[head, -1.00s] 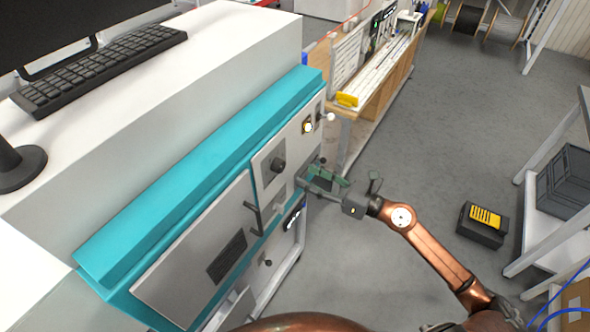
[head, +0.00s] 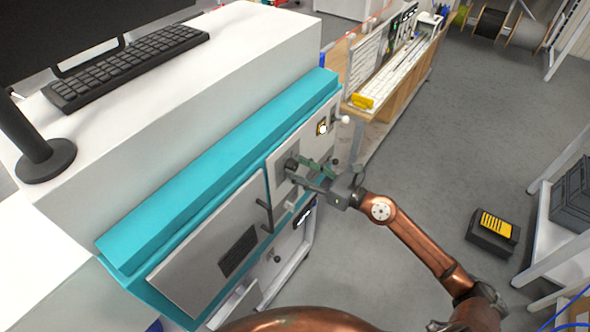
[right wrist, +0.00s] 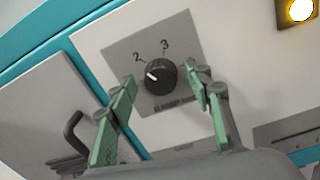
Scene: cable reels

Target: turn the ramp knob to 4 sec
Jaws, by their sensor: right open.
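The dark round knob (right wrist: 160,76) sits on a grey square plate (right wrist: 123,53) in the right wrist view. The numbers 2 and 3 show above it, and its white mark points left, below the 2. The knob also shows in the head view (head: 291,165) on the front panel of the teal-topped cabinet. My right gripper (head: 303,172) is open in front of the knob. In the right wrist view its green fingers (right wrist: 161,88) stand on either side of the knob, apart from it. My left gripper is not in view.
A lit button (head: 322,128) is up and right of the knob. A dark door handle (head: 265,215) sticks out at lower left. A white ball-ended lever (head: 345,119) stands at the panel's right edge. The floor to the right is clear up to a black and yellow box (head: 493,231).

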